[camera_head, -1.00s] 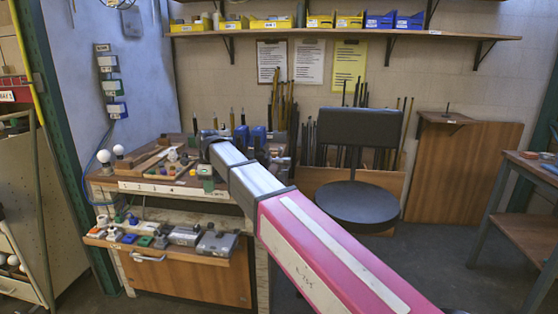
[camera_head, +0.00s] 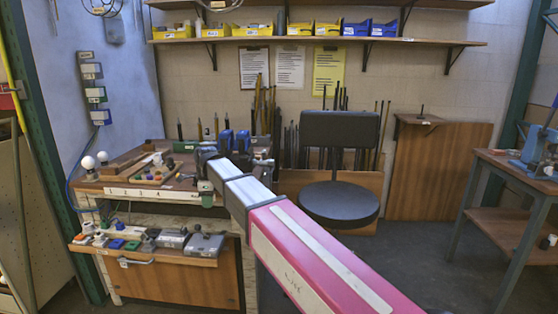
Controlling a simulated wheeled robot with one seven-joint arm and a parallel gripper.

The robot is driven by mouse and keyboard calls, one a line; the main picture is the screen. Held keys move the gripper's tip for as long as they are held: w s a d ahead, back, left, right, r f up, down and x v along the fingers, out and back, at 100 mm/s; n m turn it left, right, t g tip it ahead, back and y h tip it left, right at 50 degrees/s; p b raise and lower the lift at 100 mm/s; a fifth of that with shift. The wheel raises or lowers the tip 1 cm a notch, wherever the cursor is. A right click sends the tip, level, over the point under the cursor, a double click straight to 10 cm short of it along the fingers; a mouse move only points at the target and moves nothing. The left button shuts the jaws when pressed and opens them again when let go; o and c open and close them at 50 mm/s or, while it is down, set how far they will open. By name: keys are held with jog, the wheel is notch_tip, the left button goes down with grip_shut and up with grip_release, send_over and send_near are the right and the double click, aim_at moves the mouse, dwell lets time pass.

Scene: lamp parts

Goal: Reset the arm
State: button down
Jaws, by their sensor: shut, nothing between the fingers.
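My arm, pink and white, reaches from the lower right toward the workbench (camera_head: 150,192) at the left. Its far end overlaps the bench's right side in the picture. My gripper cannot be made out, as the arm's end hides what lies beyond it. A wooden tray (camera_head: 153,180) with small parts lies on the bench top. I cannot tell whether the arm touches anything there.
A second table (camera_head: 510,175) with a blue tool is at the far right. A shelf (camera_head: 400,41) with yellow and blue bins runs above. Floor is clear between stool and right table.

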jog(key=s+d+f+n, duration=0.3)
jog(key=d+f+n, duration=0.2)
jog(key=d, duration=1)
jog(key=s+d+f+n, duration=0.4)
jog(key=d+f, duration=0.7)
jog(key=d, duration=0.4)
jog(key=s+d+f+n+t, duration=0.1)
jog(key=s+d+f+n, duration=0.2)
jog(key=d+f+n, duration=0.4)
jog(key=d+f, duration=0.1)
jog(key=d, duration=0.7)
jog(key=shift+s+d+f+h, duration=0.2)
jog(key=shift+s+f+h, duration=0.1)
jog(key=shift+s, duration=0.1)
jog(key=shift+a, duration=0.1)
